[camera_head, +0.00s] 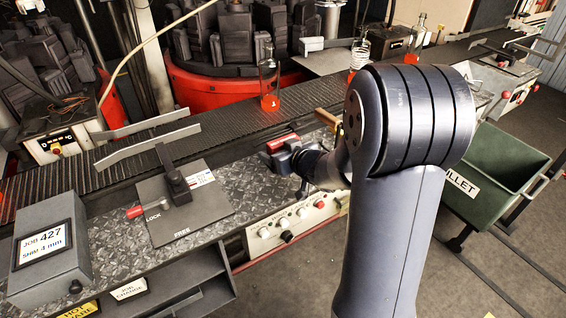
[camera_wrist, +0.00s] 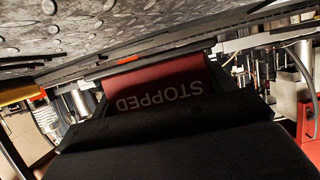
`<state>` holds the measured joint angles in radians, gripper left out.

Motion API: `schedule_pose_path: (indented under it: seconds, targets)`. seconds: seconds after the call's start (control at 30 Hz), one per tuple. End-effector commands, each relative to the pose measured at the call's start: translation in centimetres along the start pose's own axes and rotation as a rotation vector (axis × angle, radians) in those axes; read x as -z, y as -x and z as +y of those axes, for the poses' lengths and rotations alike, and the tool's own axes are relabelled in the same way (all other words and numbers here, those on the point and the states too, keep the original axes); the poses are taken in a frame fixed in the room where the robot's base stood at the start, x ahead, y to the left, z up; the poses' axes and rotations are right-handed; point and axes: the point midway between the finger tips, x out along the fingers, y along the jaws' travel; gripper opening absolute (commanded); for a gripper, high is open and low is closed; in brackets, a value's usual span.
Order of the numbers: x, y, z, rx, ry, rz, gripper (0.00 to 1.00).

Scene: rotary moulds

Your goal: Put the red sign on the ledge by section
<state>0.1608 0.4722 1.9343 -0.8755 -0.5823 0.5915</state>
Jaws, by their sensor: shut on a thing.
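My gripper (camera_head: 278,152) is shut on the red sign (camera_head: 284,141) just above or at the diamond-plate ledge (camera_head: 237,168), beside the conveyor. The red sign in the wrist view (camera_wrist: 165,88) shows the white word STOPPED, upside down in the picture. The dark gripper parts (camera_wrist: 150,120) hide its lower edge. The diamond-plate ledge fills the upper left of the wrist view (camera_wrist: 75,30). I cannot tell whether the sign touches the ledge.
A grey plate with a LOCK/FREE lever (camera_head: 172,185) and a JOB 427 box (camera_head: 50,245) stand left on the ledge. Below is a knob panel (camera_head: 295,225). A bottle (camera_head: 268,80) stands on the conveyor behind. A green cullet bin (camera_head: 500,165) is at right.

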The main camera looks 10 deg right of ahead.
Motion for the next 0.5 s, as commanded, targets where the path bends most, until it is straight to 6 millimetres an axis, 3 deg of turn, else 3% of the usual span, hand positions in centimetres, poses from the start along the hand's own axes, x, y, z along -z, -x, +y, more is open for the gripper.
schedule_pose_path:
  seconds: [0.23,0.5]
  targets:
    - [-3.1,-1.3,0.0,0.0,-0.002,-0.001,0.51]
    - [-3.3,-1.4,0.0,-0.001,0.0,0.002,0.51]
